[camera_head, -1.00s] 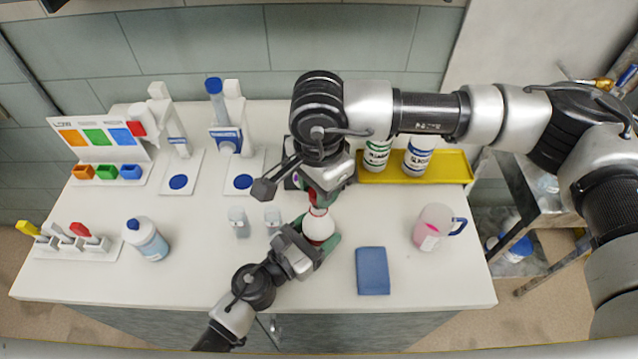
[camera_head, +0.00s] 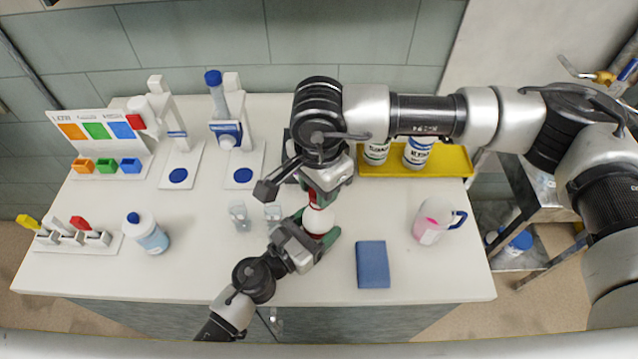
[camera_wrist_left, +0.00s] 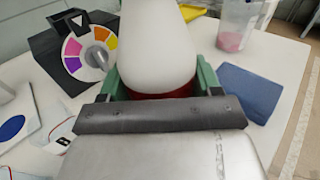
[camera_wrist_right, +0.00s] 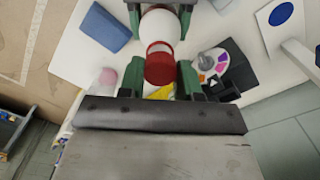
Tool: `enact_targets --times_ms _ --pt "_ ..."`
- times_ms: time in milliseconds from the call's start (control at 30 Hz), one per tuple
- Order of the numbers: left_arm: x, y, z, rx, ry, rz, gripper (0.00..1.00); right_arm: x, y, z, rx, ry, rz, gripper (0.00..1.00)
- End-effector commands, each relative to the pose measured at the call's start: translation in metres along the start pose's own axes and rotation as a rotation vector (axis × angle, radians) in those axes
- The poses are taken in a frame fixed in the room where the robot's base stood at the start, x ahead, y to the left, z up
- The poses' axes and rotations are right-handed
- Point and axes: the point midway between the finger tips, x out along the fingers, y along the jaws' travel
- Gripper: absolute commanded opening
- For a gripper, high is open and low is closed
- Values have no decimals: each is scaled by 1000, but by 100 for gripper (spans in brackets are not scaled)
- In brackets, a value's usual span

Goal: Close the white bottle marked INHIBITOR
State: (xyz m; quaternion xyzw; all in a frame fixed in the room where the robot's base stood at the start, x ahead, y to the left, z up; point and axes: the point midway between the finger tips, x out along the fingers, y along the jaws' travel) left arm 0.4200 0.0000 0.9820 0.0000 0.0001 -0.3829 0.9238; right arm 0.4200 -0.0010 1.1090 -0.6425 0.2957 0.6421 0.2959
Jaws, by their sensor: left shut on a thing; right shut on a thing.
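A white bottle (camera_head: 318,221) with red parts is held above the middle of the table. My left gripper (camera_head: 316,227) is shut on its white body. The body fills the left wrist view (camera_wrist_left: 160,45), with a red band (camera_wrist_left: 170,93) near the palm. My right gripper (camera_head: 325,191) comes from above and is shut on the red cap (camera_wrist_right: 160,65), which lies in line with the white body. Whether cap and neck are fully joined cannot be told. No INHIBITOR marking is readable.
A blue pad (camera_head: 371,264) and a pink-filled jug (camera_head: 436,222) stand to the right. A yellow tray (camera_head: 445,161) with white bottles is behind. Two small clear vials (camera_head: 239,215) are close on the left. A blue-capped bottle (camera_head: 148,236) stands farther left.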

Motion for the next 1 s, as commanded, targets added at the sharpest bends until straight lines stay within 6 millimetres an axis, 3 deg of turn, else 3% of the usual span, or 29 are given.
enact_targets --times_ms 500,533,667,767,1000 --pt "0 0 0 0 0 0 21 11 0 0 -1 0 0 12" --pt "0 0 0 0 0 0 0 11 0 0 -1 0 0 12" --pt "0 0 0 0 0 0 0 11 0 0 42 0 0 12" --pt "0 0 0 0 0 0 0 11 0 0 175 -1 0 12" --pt "0 0 0 0 0 0 0 11 1 1 683 -1 1 12"
